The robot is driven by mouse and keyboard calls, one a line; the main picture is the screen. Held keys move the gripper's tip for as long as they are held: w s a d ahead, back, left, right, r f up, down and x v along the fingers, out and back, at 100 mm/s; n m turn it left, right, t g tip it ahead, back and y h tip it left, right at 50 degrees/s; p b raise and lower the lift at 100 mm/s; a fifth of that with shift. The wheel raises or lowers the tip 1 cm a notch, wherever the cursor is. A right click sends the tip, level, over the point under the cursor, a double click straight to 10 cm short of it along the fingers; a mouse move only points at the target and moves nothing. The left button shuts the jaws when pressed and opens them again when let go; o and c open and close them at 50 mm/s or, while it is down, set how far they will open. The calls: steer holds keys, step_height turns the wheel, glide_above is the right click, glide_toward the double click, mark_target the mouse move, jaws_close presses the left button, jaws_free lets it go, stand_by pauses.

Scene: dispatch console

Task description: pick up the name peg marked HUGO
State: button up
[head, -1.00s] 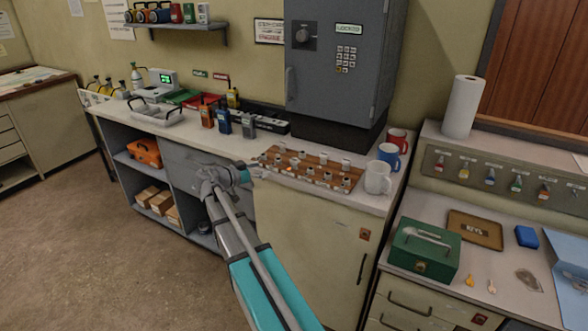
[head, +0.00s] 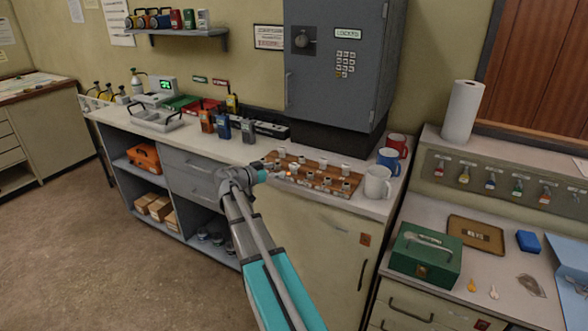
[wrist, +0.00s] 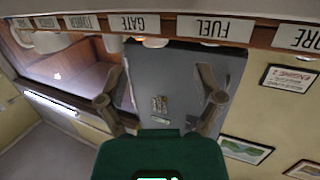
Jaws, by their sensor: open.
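The wooden peg board (head: 327,183) lies on the counter below the grey locker, with several pale, short pegs in rows. The names on the pegs are too small to read, so I cannot tell which one is HUGO. My gripper (head: 262,176) is at the board's left end in the head view; its fingers are not clear there. In the wrist view my gripper (wrist: 160,72) has its two fingers spread with nothing between them. The board's edge (wrist: 180,42) runs along the top, with labels such as GATE and FUEL and pale round shapes beside it.
The grey locker (head: 335,65) rises behind the board. A white mug (head: 377,182), a blue mug (head: 389,160) and a red mug (head: 398,144) stand at its right. Several handheld radios (head: 223,127) stand to the left. The counter's front strip (head: 205,150) is clear.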

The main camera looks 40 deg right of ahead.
mark_target(293, 164)
steer(key=shift+d+f, duration=0.2)
steer(key=shift+d, duration=0.9)
steer(key=shift+s+d+f+b, duration=0.1)
steer(key=shift+d+f+b, duration=0.1)
steer(key=shift+d, duration=1.1)
steer(key=shift+s+d+f+b, duration=0.1)
steer(key=shift+d+b, duration=0.1)
steer(key=shift+d, duration=1.05)
steer(key=c, duration=0.9)
